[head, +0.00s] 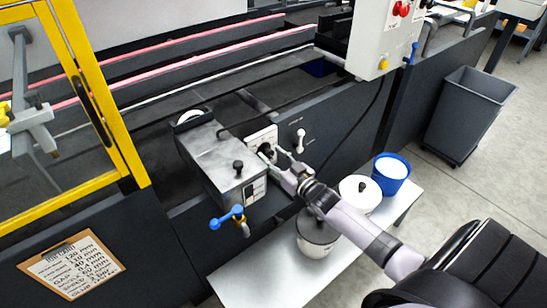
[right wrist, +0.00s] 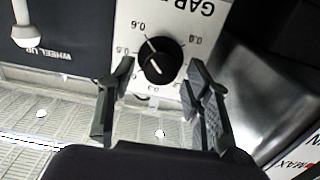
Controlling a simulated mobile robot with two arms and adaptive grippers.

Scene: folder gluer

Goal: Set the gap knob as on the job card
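The gap knob (right wrist: 160,60) is black and round, on a white panel (head: 262,138) with upside-down lettering in the right wrist view. Its white pointer line points to the upper left there, near a number that looks like 0.6. My right gripper (right wrist: 158,75) is open, its two fingers on either side of the knob with visible space around it. In the head view my right gripper (head: 273,156) reaches the panel and partly hides the knob. The job card (head: 72,265) is on a clipboard at lower left; its gap line seems to read 0.4 mm. My left gripper is not in view.
A metal box (head: 222,160) with a black knob and a blue-handled lever (head: 228,217) stands left of the panel. A white wheel-lift lever (right wrist: 26,35) is beside the panel. A low table (head: 262,275) bears white pots and a blue bucket (head: 391,172).

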